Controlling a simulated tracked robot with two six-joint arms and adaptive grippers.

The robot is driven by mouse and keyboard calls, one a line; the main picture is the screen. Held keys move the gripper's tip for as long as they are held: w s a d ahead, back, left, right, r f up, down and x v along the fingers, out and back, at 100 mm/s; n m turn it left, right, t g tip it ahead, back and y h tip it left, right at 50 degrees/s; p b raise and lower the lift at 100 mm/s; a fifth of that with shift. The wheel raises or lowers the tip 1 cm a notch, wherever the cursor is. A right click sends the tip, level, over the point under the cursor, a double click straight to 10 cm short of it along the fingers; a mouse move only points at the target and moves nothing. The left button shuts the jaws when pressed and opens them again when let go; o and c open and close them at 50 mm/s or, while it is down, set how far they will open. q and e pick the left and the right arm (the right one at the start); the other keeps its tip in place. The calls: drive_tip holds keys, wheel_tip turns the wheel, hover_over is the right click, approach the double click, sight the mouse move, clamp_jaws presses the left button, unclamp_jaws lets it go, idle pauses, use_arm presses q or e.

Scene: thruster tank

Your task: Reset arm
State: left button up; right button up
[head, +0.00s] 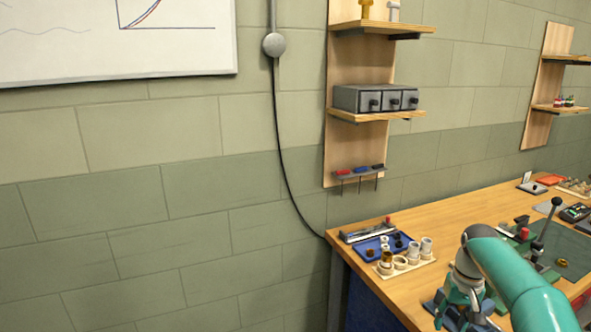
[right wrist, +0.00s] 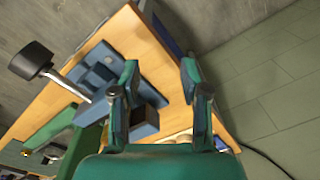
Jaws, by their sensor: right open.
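My right arm, teal, comes in from the lower right of the head view, over the front part of the wooden bench (head: 394,290). My right gripper (head: 461,318) is at its end, low in the picture, and partly hides what is under it. A blue stepped block (right wrist: 99,70) lies beside and partly behind the left finger in that view. I cannot tell whether they touch. My left gripper does not show.
A blue tray (head: 372,251) with small parts and a board of pale cylinders (head: 401,262) stand left of my gripper. A black-knobbed lever (head: 545,228) stands upright to its right. Shelves (head: 375,115) hang behind the bench. Bare wall and floor lie left of the bench.

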drive_tip(key=s+a+f+y, duration=0.1)
drive_tip(key=s+a+f, duration=0.2)
drive_tip(key=a+f, duration=0.35)
drive_tip(key=s+a+f+n+y, duration=0.1)
drive_tip(key=s+a+f, duration=0.25)
drive_tip(key=f, duration=0.55)
drive_tip(key=s+a+f+y, duration=0.1)
drive_tip(key=s+a+f, duration=0.1)
drive_tip(key=a+f, duration=0.45)
drive_tip(key=s+a+f, duration=0.3)
drive_tip(key=s, duration=0.8)
drive_tip(key=s+a+f, duration=0.2)
drive_tip(key=s+a, duration=0.2)
drive_tip(key=s, duration=0.7)
drive_tip(key=shift+s+a+f+m+y, duration=0.15)
drive_tip(key=shift+s+f+m+y, duration=0.15)
drive_tip(key=shift+f+m, duration=0.1)
